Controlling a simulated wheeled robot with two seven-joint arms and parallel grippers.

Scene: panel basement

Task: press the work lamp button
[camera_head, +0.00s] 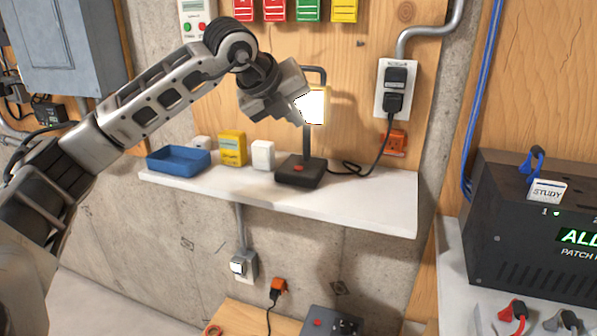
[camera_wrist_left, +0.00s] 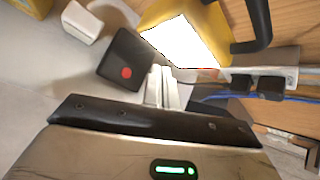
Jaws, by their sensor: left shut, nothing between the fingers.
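The work lamp has a yellow head (camera_head: 317,106) with a bright white face, a dark post and a black base (camera_head: 290,180) on the white shelf. Its red button (camera_head: 299,168) is on top of the base and also shows in the left wrist view (camera_wrist_left: 127,72). My left gripper (camera_head: 298,112) is beside the lamp head, above the base, and overlaps the head's left edge in the picture. In the left wrist view its fingers (camera_wrist_left: 162,86) are shut and empty, a little right of the button. I cannot tell the exact gap. My right gripper is not in view.
On the shelf (camera_head: 360,205) a blue tray (camera_head: 178,160), a yellow box (camera_head: 232,148) and a white box (camera_head: 263,155) stand left of the lamp. A cable runs from the lamp to the wall outlet (camera_head: 396,88). A black patch panel (camera_head: 535,240) stands at right. The shelf's right part is clear.

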